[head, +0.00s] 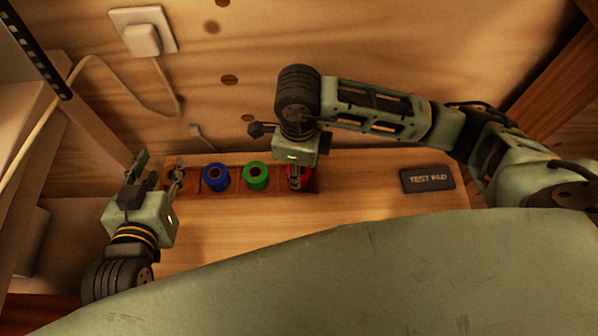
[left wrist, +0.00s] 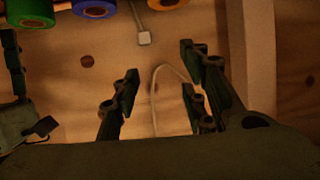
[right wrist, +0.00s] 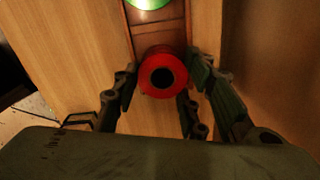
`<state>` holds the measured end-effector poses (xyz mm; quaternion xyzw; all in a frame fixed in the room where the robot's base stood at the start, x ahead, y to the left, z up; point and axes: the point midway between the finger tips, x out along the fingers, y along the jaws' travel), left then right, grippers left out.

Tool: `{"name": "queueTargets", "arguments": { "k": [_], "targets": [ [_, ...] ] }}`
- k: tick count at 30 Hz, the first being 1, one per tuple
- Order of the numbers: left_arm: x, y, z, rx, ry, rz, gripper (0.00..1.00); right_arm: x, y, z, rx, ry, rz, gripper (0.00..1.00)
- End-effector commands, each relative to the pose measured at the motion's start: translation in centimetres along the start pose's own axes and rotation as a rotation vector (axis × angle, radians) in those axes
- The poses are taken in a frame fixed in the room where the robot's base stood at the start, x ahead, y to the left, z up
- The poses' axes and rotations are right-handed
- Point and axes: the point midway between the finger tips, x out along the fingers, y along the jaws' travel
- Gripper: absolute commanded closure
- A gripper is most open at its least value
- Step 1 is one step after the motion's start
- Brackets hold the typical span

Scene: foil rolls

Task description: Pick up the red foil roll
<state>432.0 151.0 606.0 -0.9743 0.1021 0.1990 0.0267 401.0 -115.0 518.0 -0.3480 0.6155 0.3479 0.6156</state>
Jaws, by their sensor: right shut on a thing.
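The red foil roll (head: 306,175) stands upright at the right end of a wooden rack (head: 237,193), mostly hidden by my right gripper in the head view. In the right wrist view the red roll (right wrist: 163,76) sits between the fingers, its dark core facing the camera. My right gripper (head: 295,180) comes down over it and is shut on it; the roll is still at its rack place. My left gripper (head: 160,170) is open and empty by the rack's left end. It also shows open in the left wrist view (left wrist: 160,90).
A green roll (head: 256,176), a blue roll (head: 215,177) and an orange roll (head: 172,178) stand in the rack. A black test pad (head: 428,179) lies to the right on the table. A plug and cable (head: 142,40) are on the wooden wall behind.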

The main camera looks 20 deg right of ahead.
Motion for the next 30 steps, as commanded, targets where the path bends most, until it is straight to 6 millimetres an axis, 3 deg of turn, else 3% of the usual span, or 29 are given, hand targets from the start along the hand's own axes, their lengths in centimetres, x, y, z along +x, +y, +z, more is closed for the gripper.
{"name": "queueTargets", "arguments": {
  "k": [7,19,30],
  "targets": [
    [0.0,0.0,0.0,0.0,-0.001,0.0,0.6,0.0,0.0,0.0,0.0,0.0,0.0,0.89],
    [-0.1,0.0,0.4,-0.001,-0.022,0.0,0.6,-0.5,0.0,0.0,0.0,-0.001,0.0,0.9],
    [-2.1,-0.9,5.9,-0.002,-0.293,-0.019,0.6,-4.5,-0.1,0.0,0.0,-0.001,-0.003,0.9]
  ]
}}
